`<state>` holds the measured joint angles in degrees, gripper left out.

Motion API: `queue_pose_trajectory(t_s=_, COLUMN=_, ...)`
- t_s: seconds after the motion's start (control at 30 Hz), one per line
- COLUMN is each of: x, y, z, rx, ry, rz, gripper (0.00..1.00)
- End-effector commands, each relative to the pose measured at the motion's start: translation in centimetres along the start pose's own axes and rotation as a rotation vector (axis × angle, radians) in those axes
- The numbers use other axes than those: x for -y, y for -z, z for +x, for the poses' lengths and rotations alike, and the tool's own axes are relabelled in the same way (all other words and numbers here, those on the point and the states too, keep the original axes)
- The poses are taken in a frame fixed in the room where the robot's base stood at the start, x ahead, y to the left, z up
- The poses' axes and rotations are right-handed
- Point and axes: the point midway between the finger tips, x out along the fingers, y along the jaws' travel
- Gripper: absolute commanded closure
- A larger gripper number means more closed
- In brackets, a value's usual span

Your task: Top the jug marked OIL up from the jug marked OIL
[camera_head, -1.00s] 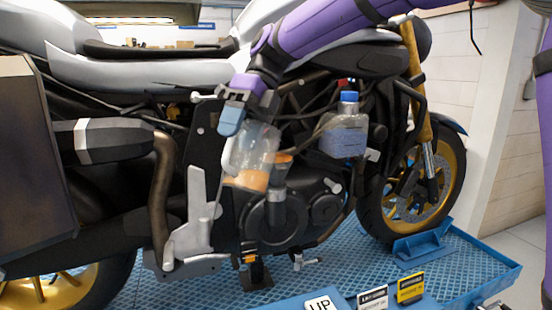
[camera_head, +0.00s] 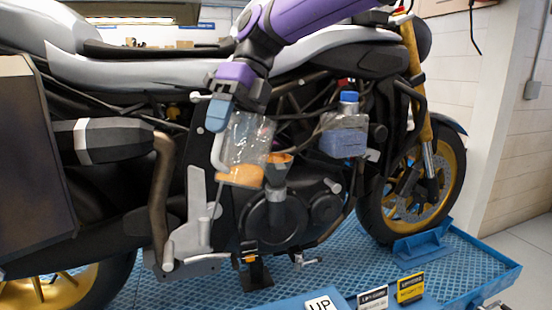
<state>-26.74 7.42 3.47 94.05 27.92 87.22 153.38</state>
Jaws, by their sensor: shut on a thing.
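My gripper (camera_head: 216,116) is shut on the handle of a clear jug (camera_head: 250,135) with orange liquid in its bottom. The jug hangs slightly tilted in front of the motorcycle's engine. An orange funnel (camera_head: 279,163) with a grey neck stands on the engine, just right of the jug's lower part; I cannot tell whether they touch. A clear container with blue liquid and a blue cap (camera_head: 344,140) is to the right, by the frame. No OIL mark is readable on the jug, and I see no second jug of orange liquid.
The motorcycle (camera_head: 340,60) fills most of the view, with its exhaust pipe (camera_head: 163,200) on the left. It stands on a blue textured platform (camera_head: 330,275). Small signs (camera_head: 410,288) stand at the front edge. A pale wall (camera_head: 500,130) is at the right.

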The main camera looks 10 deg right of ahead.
Motion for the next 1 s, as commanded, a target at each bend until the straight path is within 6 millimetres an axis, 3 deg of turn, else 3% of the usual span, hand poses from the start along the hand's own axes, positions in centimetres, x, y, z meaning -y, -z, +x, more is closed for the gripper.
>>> queue_pose_trajectory(t_s=0.5, x=-3.3, y=0.0, z=-0.9, rx=0.000, ry=0.000, rz=-0.002, gripper=0.86)
queue_pose_trajectory(t_s=0.73, x=-3.9, y=0.1, z=-1.1, rx=0.000, ry=0.006, rz=-0.002, gripper=0.86)
queue_pose_trajectory(t_s=1.0, x=-5.2, y=0.2, z=-0.3, rx=0.006, ry=0.184, rz=-0.024, gripper=0.87)
